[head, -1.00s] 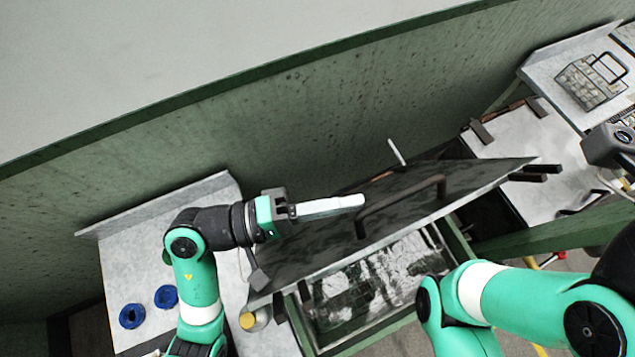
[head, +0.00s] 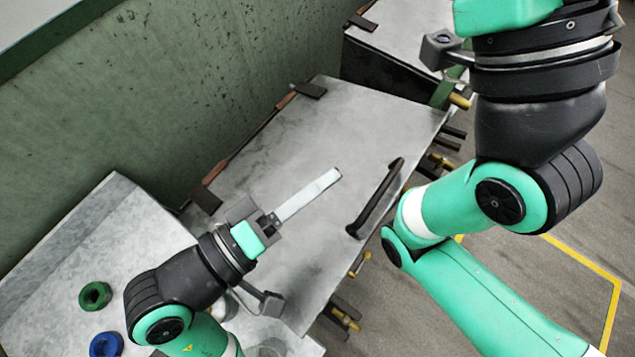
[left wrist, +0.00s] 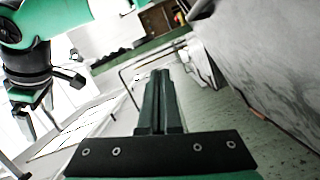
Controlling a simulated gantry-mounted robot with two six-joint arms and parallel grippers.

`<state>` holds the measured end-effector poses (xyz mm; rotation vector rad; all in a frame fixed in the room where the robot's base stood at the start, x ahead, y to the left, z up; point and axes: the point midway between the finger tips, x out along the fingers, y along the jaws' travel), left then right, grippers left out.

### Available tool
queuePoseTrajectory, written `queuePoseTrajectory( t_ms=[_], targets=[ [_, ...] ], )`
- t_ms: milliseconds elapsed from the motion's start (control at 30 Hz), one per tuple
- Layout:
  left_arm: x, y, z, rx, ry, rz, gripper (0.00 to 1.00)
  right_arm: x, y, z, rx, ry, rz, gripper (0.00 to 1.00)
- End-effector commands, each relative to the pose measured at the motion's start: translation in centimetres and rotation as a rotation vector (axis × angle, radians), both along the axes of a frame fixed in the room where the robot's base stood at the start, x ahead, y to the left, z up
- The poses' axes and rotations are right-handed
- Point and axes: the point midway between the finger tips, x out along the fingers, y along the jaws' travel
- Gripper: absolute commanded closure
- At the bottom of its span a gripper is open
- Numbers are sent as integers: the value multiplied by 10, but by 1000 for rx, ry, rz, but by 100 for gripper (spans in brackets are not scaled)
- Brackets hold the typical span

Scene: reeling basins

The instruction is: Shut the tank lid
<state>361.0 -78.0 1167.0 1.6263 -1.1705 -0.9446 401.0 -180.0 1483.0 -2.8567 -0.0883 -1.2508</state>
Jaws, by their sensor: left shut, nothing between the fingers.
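The tank lid (head: 275,215) is a grey metal plate in the middle of the head view. It lies down over the tank and looks about level; the basin inside is hidden. Its dark bar handle (head: 376,198) is near the right edge. My left gripper (head: 335,174) is shut and empty, its long pale fingers above the lid, left of the handle; whether they touch is unclear. Its shut fingers also show in the left wrist view (left wrist: 160,95). My right gripper (left wrist: 42,112) shows at the left of that view, fingers apart, and is outside the head view.
Two lid hinges, one at the far end (head: 310,90), lie along the green wall (head: 200,80). A green ring (head: 95,295) and a blue ring (head: 106,345) rest on the left worktop (head: 105,225). Another metal-topped unit (head: 395,35) stands behind. Floor is clear at right.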

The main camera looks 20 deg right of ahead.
Motion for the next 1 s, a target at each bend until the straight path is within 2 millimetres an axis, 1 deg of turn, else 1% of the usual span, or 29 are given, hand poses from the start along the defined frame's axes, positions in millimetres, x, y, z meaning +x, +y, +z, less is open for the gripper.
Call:
queuePoseTrajectory(
  t_ms=[667, 767, 867, 900, 967, 1000],
  targets=[
    [0, 0, 1, 0, 1, 0, 100, 0, 0, 1, 0, 0, 0, 0],
    [0, 0, 10, 0, -2, 0, 100, 0, 0, 4, 0, 0, 0, 0],
    [1, 0, 29, -1, -5, 0, 100, 0, 0, 10, 0, 0, 0, 0],
    [1, 0, 39, -1, -7, 0, 100, 0, 0, 13, 0, 0, 0, 0],
    [-11, 3, 51, -1, -9, -1, 100, 0, 0, 18, 0, 0, 0, 0],
    [-19, 4, 59, 0, -8, 1, 100, 0, 0, 22, 0, 0, 0, 0]
  ],
)
